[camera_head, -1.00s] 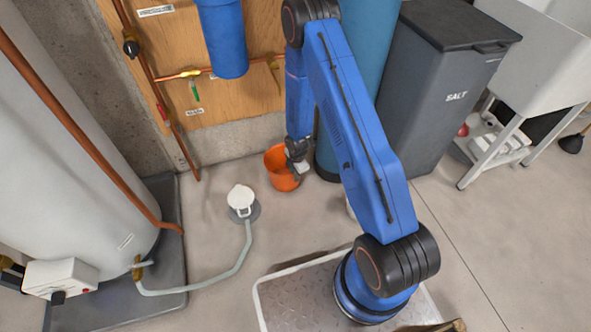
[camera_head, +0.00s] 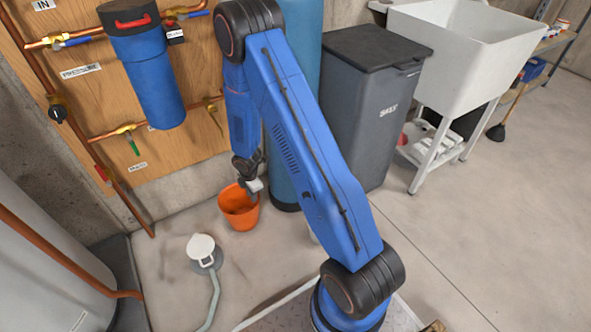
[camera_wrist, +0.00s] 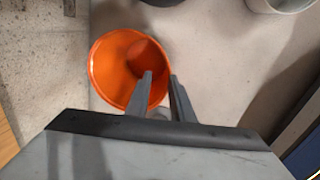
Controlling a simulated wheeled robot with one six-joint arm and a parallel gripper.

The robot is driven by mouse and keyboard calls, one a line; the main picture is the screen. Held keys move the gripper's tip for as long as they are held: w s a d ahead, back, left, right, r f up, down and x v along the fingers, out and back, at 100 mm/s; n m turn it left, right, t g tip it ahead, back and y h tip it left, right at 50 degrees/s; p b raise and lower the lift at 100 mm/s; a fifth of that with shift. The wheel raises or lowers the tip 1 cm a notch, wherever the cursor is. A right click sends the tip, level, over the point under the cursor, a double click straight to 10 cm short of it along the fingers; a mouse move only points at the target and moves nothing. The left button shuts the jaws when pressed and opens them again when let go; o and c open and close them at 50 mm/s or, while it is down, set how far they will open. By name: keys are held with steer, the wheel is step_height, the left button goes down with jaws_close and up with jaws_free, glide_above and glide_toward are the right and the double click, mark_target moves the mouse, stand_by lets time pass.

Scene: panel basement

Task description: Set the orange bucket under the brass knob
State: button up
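The orange bucket (camera_head: 238,211) stands upright on the floor near the wooden panel, beside the tall blue cylinder. A brass tap (camera_head: 211,104) is on the panel's right part, above and a little left of the bucket in the head view; I cannot tell whether it has the brass knob. My gripper (camera_head: 252,188) is down at the bucket's right rim. In the wrist view my gripper (camera_wrist: 161,78) is open, with one finger over the inside of the bucket (camera_wrist: 112,62) and the other outside its rim, a gap showing between them.
A green-handled valve (camera_head: 132,146) is further left on the panel. The blue cylinder (camera_head: 290,150) and grey salt bin (camera_head: 365,125) stand right.

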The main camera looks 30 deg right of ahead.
steer(key=s+d+r+m+t, duration=0.1)
steer(key=s+d+r+m, duration=0.15)
steer(key=r, duration=0.85)
steer(key=s+d+r+m+h, duration=0.1)
steer(key=s+r+m, duration=0.3)
steer(key=r, duration=0.7)
steer(key=s+d+r+m+t, duration=0.1)
steer(key=s+r+m, duration=0.2)
steer(key=r, duration=0.9)
steer(key=s+a+r+m, duration=0.1)
steer(key=s+r+m, duration=0.3)
steer(key=s, duration=0.9)
steer(key=s+a+r+m+t+y, duration=0.1)
steer(key=s+r+m, duration=0.4)
steer(key=s+r, duration=0.6)
steer(key=s, duration=0.3)
steer(key=shift+s, duration=0.25)
steer(key=shift+m, duration=0.25)
